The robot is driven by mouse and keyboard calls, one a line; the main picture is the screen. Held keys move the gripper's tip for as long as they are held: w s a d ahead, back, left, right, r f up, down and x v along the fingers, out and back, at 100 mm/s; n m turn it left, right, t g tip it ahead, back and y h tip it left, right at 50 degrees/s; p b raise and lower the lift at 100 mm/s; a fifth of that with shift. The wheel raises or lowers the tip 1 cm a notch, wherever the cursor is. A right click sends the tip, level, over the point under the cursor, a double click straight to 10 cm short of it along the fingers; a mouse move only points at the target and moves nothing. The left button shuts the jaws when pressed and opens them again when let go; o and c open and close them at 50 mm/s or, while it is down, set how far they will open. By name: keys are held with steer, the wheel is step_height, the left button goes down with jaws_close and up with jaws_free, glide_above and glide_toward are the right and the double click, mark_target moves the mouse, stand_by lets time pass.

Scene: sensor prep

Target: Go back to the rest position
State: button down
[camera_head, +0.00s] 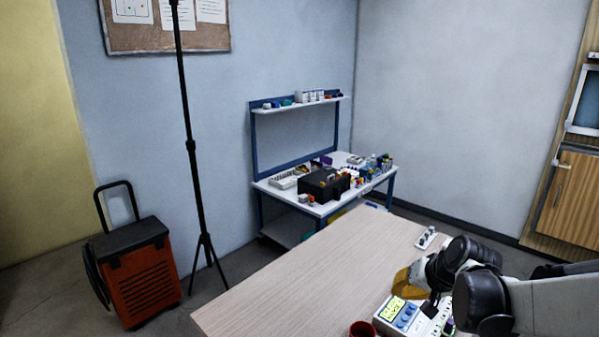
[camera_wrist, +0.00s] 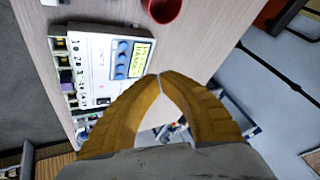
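My gripper (camera_head: 403,281) shows in the head view above the right part of the wooden table (camera_head: 300,267), partly hidden by my arm. In the wrist view its two yellow fingers (camera_wrist: 159,76) meet at the tips, with nothing visible between them. A white device (camera_head: 390,322) with a yellow display and blue buttons lies on the table just below the gripper. It also shows in the wrist view (camera_wrist: 92,45), beyond the fingers, with no clear contact.
A red cup (camera_head: 362,329) stands beside the device. A white socket strip (camera_head: 426,238) lies near the table's far edge. The table's left part is bare. A black stand (camera_head: 194,150) and a red cart (camera_head: 141,280) are on the left. A cluttered workbench (camera_head: 262,187) stands behind.

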steer(key=s+a+r+n+h, duration=0.1)
steer(key=s+a+r+n, duration=0.1)
steer(key=s, duration=0.8)
steer(key=s+a+r+n+h, duration=0.1)
steer(key=s+a+r, duration=0.4)
steer(key=s, duration=0.6)
steer(key=shift+a+n+t, duration=0.3)
steer(key=shift+a+n, duration=0.2)
steer(key=shift+a, duration=0.1)
steer(key=shift+r, duration=0.1)
